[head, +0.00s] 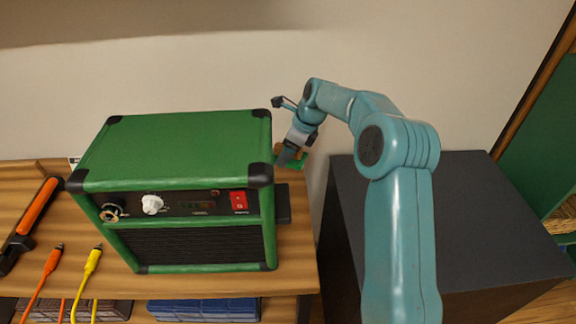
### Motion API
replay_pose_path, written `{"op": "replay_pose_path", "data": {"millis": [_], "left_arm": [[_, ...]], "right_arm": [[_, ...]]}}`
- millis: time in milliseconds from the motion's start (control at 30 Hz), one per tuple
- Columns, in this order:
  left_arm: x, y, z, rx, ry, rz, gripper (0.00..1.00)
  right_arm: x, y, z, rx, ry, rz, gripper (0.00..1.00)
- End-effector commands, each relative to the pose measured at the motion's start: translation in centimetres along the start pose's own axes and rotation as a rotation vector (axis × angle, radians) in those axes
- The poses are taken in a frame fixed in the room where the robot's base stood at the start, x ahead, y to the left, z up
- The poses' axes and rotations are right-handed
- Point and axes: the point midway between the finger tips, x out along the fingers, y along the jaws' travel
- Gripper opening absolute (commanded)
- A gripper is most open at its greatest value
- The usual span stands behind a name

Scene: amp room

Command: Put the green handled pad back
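A small green piece (298,163), likely the green handled pad, shows beside the right back of the green amp (180,145). A bit of brown shows next to it. My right gripper (287,157) points down at this piece and overlaps it in the picture. The fingertips are small and partly hidden, so I cannot tell whether they are closed on it. A dark flat block (283,204) lies against the amp's right side on the wooden bench. My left gripper is out of view.
An orange-and-black tool (37,208) and orange (53,260) and yellow (92,260) cable plugs lie on the bench (293,262) at left. A dark cabinet (460,215) stands at right, behind my arm. A wall closes off the back.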

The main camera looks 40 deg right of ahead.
Motion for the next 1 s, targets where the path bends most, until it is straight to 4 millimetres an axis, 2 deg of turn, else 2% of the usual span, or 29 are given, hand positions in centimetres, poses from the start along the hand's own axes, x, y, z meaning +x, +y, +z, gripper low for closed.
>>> {"op": "replay_pose_path", "data": {"millis": [100, 233, 667, 700, 767, 1000], "left_arm": [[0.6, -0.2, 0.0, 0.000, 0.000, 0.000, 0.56], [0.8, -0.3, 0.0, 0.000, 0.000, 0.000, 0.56], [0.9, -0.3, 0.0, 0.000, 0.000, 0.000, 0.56], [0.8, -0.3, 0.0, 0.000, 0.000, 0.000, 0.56], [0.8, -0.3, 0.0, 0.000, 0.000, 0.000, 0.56], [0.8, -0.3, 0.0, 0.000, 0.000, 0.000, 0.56]], "right_arm": [[2.5, 0.1, -1.1, 0.002, 0.004, 0.005, 0.45], [4.2, 0.0, -1.8, 0.002, 0.002, 0.002, 0.45], [5.0, 0.0, -2.1, 0.001, 0.001, 0.001, 0.45], [4.9, 0.0, -2.1, 0.001, 0.001, 0.001, 0.83], [4.9, 0.0, -2.1, 0.001, 0.001, 0.001, 0.99], [4.9, 0.0, -2.0, 0.001, 0.001, 0.001, 0.99]]}}
